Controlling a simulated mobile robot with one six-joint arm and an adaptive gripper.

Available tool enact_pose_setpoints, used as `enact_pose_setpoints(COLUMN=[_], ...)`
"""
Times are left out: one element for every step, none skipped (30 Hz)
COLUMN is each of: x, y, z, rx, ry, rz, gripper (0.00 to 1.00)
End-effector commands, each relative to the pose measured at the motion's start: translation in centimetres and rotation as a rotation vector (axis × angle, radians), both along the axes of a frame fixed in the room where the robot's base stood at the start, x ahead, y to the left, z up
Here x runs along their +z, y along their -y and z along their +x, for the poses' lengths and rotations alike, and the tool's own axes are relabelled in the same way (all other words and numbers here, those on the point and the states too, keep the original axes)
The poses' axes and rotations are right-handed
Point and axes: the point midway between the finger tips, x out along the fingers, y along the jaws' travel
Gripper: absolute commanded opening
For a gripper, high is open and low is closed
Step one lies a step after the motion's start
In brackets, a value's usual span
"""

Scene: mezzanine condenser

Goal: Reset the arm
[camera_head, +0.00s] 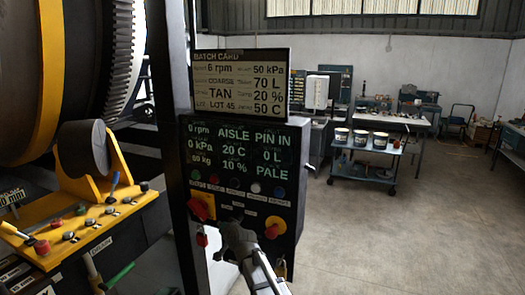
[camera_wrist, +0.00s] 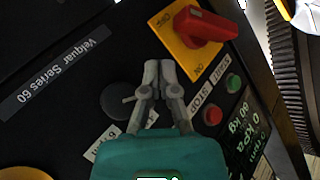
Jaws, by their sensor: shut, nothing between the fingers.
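My gripper (camera_wrist: 158,68) is shut and empty, its two grey fingertips together in the wrist view. It is in front of a dark control panel, and I cannot tell whether it touches it. In the head view my gripper (camera_head: 234,222) overlaps the lower part of the panel (camera_head: 243,160), and my arm comes up from the bottom edge. In the wrist view a red rotary switch (camera_wrist: 206,25) on a yellow plate is just beyond the fingertips to the right. A dark round part (camera_wrist: 115,101) is left of the fingers, partly hidden.
A batch card (camera_head: 240,82) stands above the panel. The wrist view shows a green button (camera_wrist: 233,82) and red button (camera_wrist: 212,116). A yellow lever console (camera_head: 85,225) and large drum (camera_head: 50,70) are left.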

Motion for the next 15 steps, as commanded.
enact_pose_setpoints(x=[-1.7, -2.5, -3.6, -4.5, -5.3, -6.3, -7.1, -7.9, -8.9, -9.6, -10.3, -11.3, -11.9, -12.6, -13.4], y=[2.0, 3.0, 4.3, 5.3, 6.3, 7.7, 8.7, 9.7, 11.2, 12.2, 13.2, 14.7, 15.7, 16.7, 18.1], z=[-1.1, -1.6, -2.3, -2.8, -3.4, -4.3, -4.9, -5.6, -6.5, -7.3, -8.1, -9.1, -10.0, -10.9, -12.1], rx=[0.005, 0.011, 0.02, 0.024, 0.03, 0.036, 0.041, 0.046, 0.052, 0.057, 0.061, 0.066, 0.071, 0.074, 0.08], ry=[-0.037, -0.063, -0.098, -0.124, -0.15, -0.188, -0.215, -0.243, -0.283, -0.312, -0.342, -0.384, -0.415, -0.446, -0.49], rz=[-0.047, -0.076, -0.116, -0.143, -0.172, -0.209, -0.235, -0.262, -0.296, -0.323, -0.347, -0.379, -0.402, -0.426, -0.454], gripper=[0.0, 0.0, 0.0, 0.0, 0.0, 0.0, 0.0, 0.0, 0.0, 0.0, 0.0, 0.0, 0.0, 0.0, 0.0])
